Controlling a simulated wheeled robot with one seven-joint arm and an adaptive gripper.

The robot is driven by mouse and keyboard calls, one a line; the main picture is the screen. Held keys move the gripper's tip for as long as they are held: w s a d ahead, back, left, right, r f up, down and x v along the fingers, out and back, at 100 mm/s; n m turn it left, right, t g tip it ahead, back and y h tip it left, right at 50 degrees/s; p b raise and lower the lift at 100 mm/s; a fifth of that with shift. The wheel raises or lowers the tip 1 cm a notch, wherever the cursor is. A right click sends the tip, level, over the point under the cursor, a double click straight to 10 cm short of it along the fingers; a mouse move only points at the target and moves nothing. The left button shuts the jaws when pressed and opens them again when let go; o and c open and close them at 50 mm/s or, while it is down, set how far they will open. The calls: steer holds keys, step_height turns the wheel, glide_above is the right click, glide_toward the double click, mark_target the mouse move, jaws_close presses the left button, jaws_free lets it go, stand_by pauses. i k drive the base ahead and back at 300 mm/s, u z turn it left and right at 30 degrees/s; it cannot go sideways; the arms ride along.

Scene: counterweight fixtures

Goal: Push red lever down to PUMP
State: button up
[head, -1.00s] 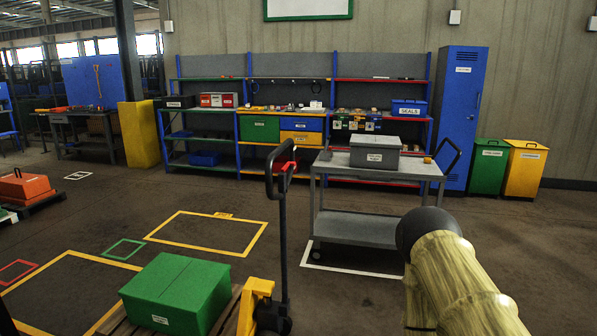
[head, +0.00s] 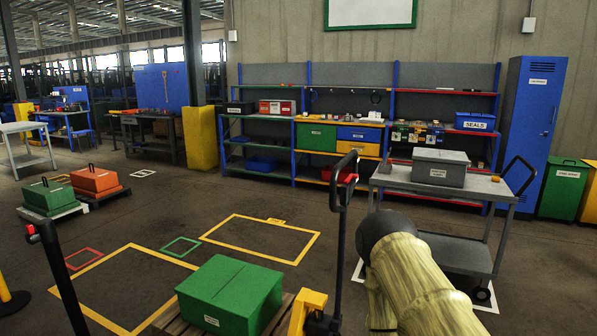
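A pallet jack's black loop handle (head: 343,183) stands upright near the middle of the head view. A small red part, which looks like a lever (head: 352,178), shows at its loop; its exact position and any PUMP mark are too small to tell. A second dark post (head: 58,275) with a red piece (head: 31,231) at its top leans at the left. My arm, in a yellowish cover with a dark rounded joint, reaches in at the lower right. My gripper is not in view.
A green box (head: 232,292) sits on a wooden pallet by the yellow jack base (head: 306,312). A grey cart (head: 455,252) bearing a grey box (head: 440,167) stands to the right. Green (head: 56,197) and orange (head: 95,181) weights lie at the left. Marked floor between is clear.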

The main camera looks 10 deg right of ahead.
mark_target(352, 174)
steer(key=u, duration=0.25)
steer(key=i, duration=1.15)
steer(key=z, duration=0.65)
steer(key=i, duration=0.9)
steer(key=z, duration=0.65)
